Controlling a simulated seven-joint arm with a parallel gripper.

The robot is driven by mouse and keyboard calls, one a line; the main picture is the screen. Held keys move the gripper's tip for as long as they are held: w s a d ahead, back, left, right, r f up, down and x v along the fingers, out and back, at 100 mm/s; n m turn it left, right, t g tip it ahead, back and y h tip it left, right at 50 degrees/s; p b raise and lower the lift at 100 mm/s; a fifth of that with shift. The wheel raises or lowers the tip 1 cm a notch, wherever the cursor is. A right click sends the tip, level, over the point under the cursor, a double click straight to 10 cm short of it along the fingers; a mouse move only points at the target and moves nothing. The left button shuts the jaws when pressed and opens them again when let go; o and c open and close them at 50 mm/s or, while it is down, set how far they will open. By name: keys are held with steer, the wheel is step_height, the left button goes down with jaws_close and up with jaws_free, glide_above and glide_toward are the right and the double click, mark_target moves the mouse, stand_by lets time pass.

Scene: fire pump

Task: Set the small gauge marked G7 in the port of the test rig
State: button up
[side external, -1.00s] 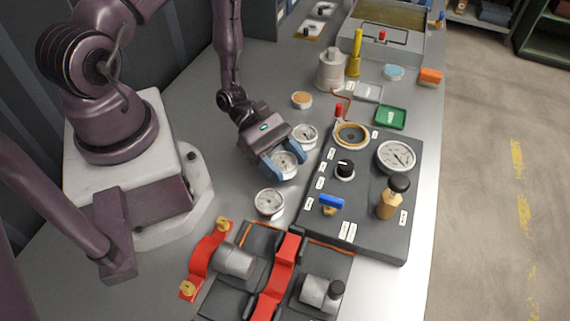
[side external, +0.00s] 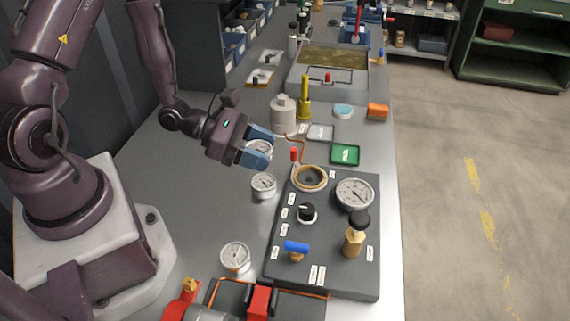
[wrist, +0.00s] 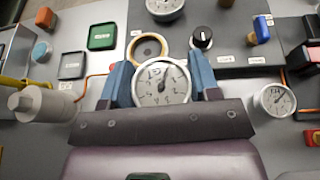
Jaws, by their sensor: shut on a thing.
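My gripper (side external: 258,148) is shut on a small white-faced gauge (wrist: 161,84), held above the bench; the mark on its dial is too small to read surely. The gauge's face also shows between the blue fingers in the side view. The test rig (side external: 335,240) is a dark panel to the right of my gripper. Its port (side external: 310,179) is a brass-coloured ring with a dark centre, empty; it shows just beyond the held gauge in the wrist view (wrist: 148,47). The held gauge is apart from the port.
Two similar gauges (side external: 264,185) (side external: 235,257) lie on the bench left of the rig. The rig carries a large gauge (side external: 355,194), black knob (side external: 307,212), blue-handled valve (side external: 296,248) and black-topped brass fitting (side external: 354,238). A red-tipped copper tube (side external: 295,155) stands near the port.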

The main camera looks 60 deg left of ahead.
steer(key=w+r+n+t+y, duration=0.1)
steer(key=w+r+n+y, duration=0.15)
steer(key=r, duration=0.45)
steer(key=w+a+r+n+t+y, duration=0.1)
steer(key=w+r, duration=0.2)
steer(key=r, duration=0.3)
steer(key=w+r+n+t+y, duration=0.1)
steer(key=w+r+n+y, duration=0.15)
steer(key=r, duration=0.45)
steer(key=m+g+h, duration=0.4)
steer(key=m+h, duration=0.3)
glide_above(258, 149)
step_height(258, 149, down, 13)
steer(key=shift+f, duration=0.15)
steer(key=s+d+m+g+h, duration=0.2)
steer(key=s+d+m+g, duration=0.1)
steer(key=s+m, duration=0.1)
steer(key=shift+g, duration=0.4)
steer(key=w+f, duration=0.3)
steer(key=w, duration=0.1)
steer(key=w+d+f, duration=0.1)
steer(key=w+f, duration=0.1)
steer(key=w, duration=0.2)
steer(key=w+f, duration=0.3)
steer(key=w, duration=0.2)
steer(key=shift+w+d+f, duration=0.1)
steer(key=shift+d+f, duration=0.2)
steer(key=f, duration=0.3)
steer(key=shift+w, duration=0.3)
steer(key=shift+f, duration=0.3)
